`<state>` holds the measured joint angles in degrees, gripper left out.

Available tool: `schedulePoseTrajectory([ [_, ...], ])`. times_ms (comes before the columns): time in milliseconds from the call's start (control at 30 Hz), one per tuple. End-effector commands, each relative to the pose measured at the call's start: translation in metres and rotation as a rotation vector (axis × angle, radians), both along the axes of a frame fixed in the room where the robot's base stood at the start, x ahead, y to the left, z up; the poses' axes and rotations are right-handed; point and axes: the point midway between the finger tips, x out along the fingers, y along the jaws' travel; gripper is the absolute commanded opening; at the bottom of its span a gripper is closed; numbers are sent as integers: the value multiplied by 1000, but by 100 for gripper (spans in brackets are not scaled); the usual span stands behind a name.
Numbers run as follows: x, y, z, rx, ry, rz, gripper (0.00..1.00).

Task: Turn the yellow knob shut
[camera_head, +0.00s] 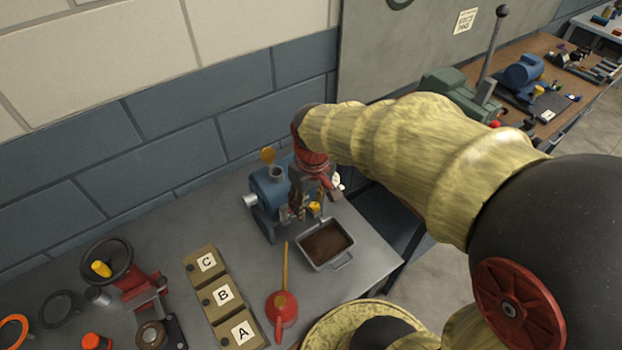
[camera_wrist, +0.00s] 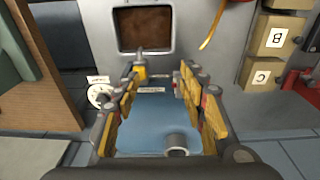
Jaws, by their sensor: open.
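The blue casing (camera_head: 268,190) stands on the grey bench near the wall, with a short grey pipe on top. A small yellow knob (camera_head: 315,207) shows at its front, close to the tray. My gripper (camera_head: 303,208) is over the casing and hides part of it. In the wrist view the open fingers (camera_wrist: 160,82) spread over the blue casing (camera_wrist: 152,138), with the pipe (camera_wrist: 176,145) between their bases. The yellow knob (camera_wrist: 140,72) appears beside the left fingertip. I cannot tell whether they touch. Nothing is held.
A grey tray (camera_head: 350,258) with brown contents sits in front of the casing. Blocks A, B and C (camera_head: 222,295) stand further left. A white dial (camera_wrist: 101,95) is beside the left finger.

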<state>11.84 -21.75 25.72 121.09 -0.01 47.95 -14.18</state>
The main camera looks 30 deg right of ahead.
Motion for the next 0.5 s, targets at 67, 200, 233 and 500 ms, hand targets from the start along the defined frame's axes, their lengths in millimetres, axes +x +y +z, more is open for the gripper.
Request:
schedulePoseTrajectory([
  [67, 9, -10, 9, 3, 35, 20, 42],
  [200, 23, -25, 7, 7, 76, 74, 42],
  [233, 26, -28, 5, 9, 84, 85, 42],
  [500, 41, -44, -7, 15, 119, 164, 42],
])
